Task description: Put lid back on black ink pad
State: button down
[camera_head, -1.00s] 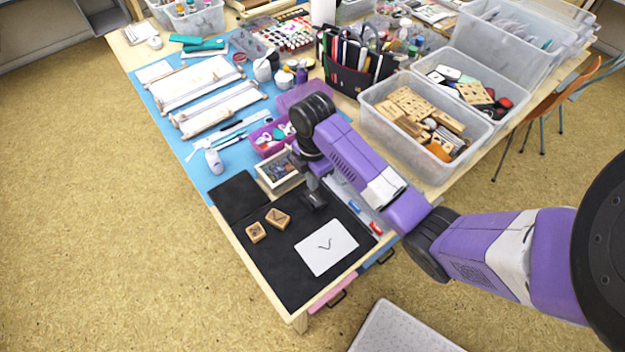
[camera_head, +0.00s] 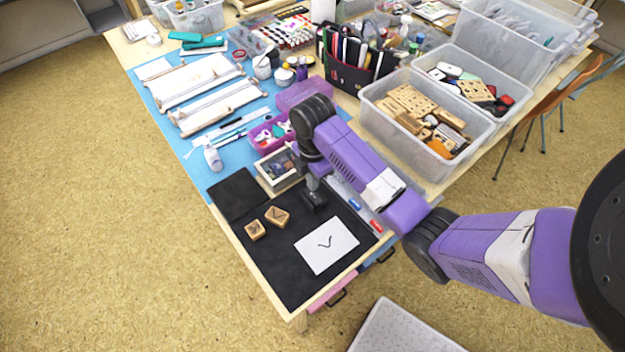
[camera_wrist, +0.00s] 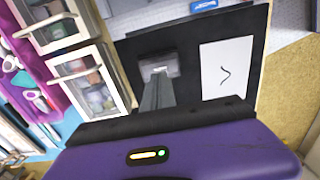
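A small dark block (camera_wrist: 161,64) with a greyish face, which looks like the black ink pad or its lid, is at my fingertips in the wrist view. It also shows in the head view (camera_head: 314,201), over the black mat (camera_head: 290,269). My gripper (camera_wrist: 157,82) points at it, its grey fingers close together and meeting or overlapping the block. Whether they grip it, and whether it touches the mat, I cannot tell. I cannot make out pad and lid as separate pieces.
Two wooden stamps (camera_head: 266,223) and a white card with a black check-like mark (camera_head: 327,245) lie on the mat. A small drawer box (camera_head: 275,170) stands behind. Markers (camera_head: 365,214) lie to the right beneath my arm. The mat's front left is clear.

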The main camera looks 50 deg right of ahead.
aim_at(313, 195)
jog(key=shift+f+b, duration=1.3)
jog(key=shift+f, duration=0.9)
jog(key=shift+r, duration=0.1)
jog(key=shift+r+p, duration=3.25)
jog(key=shift+r, duration=0.2)
